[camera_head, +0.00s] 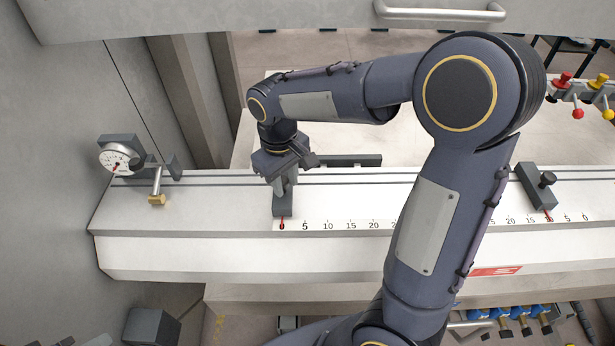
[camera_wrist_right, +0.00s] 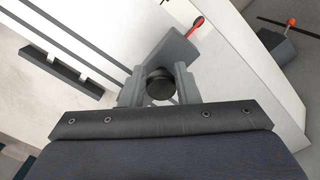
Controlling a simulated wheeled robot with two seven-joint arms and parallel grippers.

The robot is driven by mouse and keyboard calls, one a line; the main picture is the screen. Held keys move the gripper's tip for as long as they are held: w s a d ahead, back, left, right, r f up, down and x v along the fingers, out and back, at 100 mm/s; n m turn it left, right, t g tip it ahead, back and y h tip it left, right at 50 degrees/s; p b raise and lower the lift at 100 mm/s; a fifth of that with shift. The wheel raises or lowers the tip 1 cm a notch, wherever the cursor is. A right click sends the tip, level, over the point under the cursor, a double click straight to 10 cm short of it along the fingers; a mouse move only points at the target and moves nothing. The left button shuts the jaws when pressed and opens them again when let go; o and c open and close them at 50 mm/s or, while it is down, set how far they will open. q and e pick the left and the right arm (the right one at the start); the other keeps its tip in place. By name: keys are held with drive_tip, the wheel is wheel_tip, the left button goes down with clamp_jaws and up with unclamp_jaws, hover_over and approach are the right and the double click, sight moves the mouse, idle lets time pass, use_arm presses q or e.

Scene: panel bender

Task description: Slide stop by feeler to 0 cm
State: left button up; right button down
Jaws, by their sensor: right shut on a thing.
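The stop by the feeler (camera_head: 283,205) is a dark grey block on the white rail, left of my upper arm in the head view. Its red pointer (camera_head: 282,223) stands at the 0 mark of the scale (camera_head: 340,225). My right gripper (camera_head: 284,182) is over the stop, its fingers pointing down. In the right wrist view the fingers (camera_wrist_right: 159,88) are on both sides of the stop's round dark knob (camera_wrist_right: 160,83), shut on it. The stop's block (camera_wrist_right: 173,55) and red pointer (camera_wrist_right: 195,25) show beyond. My left gripper is out of view.
The feeler, a dial gauge (camera_head: 118,158) with a brass-tipped arm (camera_head: 157,199), stands at the rail's left end. A second stop (camera_head: 537,187) sits on the right scale. My right arm hides the rail's middle.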

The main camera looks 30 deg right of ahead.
drive_tip(key=shift+w+r, duration=0.25)
drive_tip(key=shift+w, duration=0.45)
drive_tip(key=c, duration=1.4)
unclamp_jaws()
drive_tip(key=shift+w, duration=0.2)
drive_tip(key=shift+o, duration=1.3)
drive_tip(key=shift+w+a+f, duration=0.2)
drive_tip(key=shift+w+f, duration=0.05)
drive_tip(key=shift+w, duration=0.1)
drive_tip(key=shift+o, duration=0.4)
drive_tip(key=shift+w+a, duration=0.25)
drive_tip(key=shift+a, duration=0.2)
drive_tip(key=shift+d+r, duration=0.1)
drive_tip(key=shift+d, duration=0.05)
drive_tip(key=r, duration=0.7)
drive_tip(key=shift+s+a+r, duration=0.1)
drive_tip(key=shift+s+a, duration=0.15)
drive_tip(key=shift+s, duration=0.05)
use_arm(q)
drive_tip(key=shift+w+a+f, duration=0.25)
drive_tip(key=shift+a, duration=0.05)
use_arm(e)
drive_tip(key=shift+a+r, duration=0.2)
drive_tip(key=shift+a, duration=0.05)
